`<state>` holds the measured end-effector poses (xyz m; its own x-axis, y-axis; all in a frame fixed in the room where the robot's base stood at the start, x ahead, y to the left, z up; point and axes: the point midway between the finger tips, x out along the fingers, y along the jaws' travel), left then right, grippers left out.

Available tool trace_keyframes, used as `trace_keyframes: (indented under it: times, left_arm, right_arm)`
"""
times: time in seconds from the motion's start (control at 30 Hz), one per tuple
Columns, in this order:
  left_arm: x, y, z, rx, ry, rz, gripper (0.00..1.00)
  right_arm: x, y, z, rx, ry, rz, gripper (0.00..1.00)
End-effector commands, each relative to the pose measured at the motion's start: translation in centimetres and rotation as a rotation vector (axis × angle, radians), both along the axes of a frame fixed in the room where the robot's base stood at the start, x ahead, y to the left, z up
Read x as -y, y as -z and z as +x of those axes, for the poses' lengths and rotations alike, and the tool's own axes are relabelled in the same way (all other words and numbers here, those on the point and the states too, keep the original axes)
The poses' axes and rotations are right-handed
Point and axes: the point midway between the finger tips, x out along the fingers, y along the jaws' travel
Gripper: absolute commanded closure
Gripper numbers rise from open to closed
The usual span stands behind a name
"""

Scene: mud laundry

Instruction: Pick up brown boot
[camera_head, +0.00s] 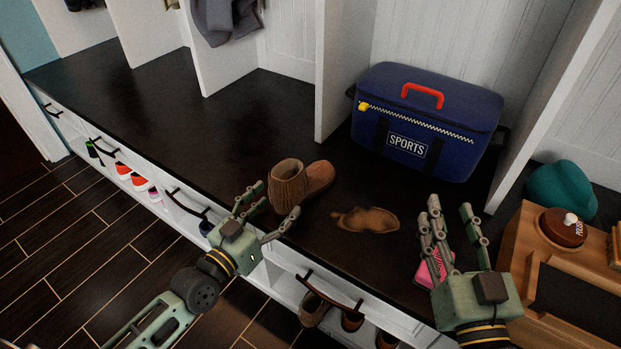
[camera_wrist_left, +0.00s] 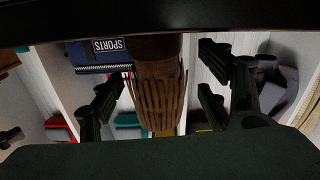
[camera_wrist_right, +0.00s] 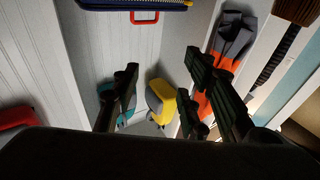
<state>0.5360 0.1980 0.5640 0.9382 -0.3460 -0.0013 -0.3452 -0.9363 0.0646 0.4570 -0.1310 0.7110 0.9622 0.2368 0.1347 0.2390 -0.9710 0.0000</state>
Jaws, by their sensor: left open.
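The brown boot (camera_head: 290,184), ankle-high with a fringed shaft, stands upright on the dark bench top with its toe to the right. My left gripper (camera_head: 275,205) is open just in front of the boot's shaft. In the left wrist view the fringed boot (camera_wrist_left: 158,92) shows between the spread fingers (camera_wrist_left: 158,85), with a gap on both sides. My right gripper (camera_head: 452,208) is open and empty over the right part of the bench; its spread fingers (camera_wrist_right: 160,75) also show in the right wrist view.
A flat brown shoe-like piece (camera_head: 366,220) lies right of the boot. A blue SPORTS bag (camera_head: 425,125) stands behind. A pink box (camera_head: 433,268) is partly hidden by my right gripper. A wooden box (camera_head: 560,262) stands at right. The bench left of the boot is clear.

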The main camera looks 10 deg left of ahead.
Motion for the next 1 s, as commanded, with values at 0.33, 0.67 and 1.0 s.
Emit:
trace_keyframes:
  times: [0.33,0.67,1.0]
  left_arm:
    - [1.5,0.1,3.0,0.003,0.000,-0.003,0.30]
    - [2.9,0.1,6.2,0.000,0.000,-0.002,0.30]
    - [3.0,0.1,6.3,-0.001,0.000,0.000,0.38]
  right_arm:
    - [-0.3,-3.2,-0.6,0.168,-0.010,0.045,0.60]
    - [-0.4,-7.1,-2.3,0.374,-0.022,0.104,0.60]
    - [-0.4,-7.4,-2.4,0.383,-0.022,0.106,0.60]
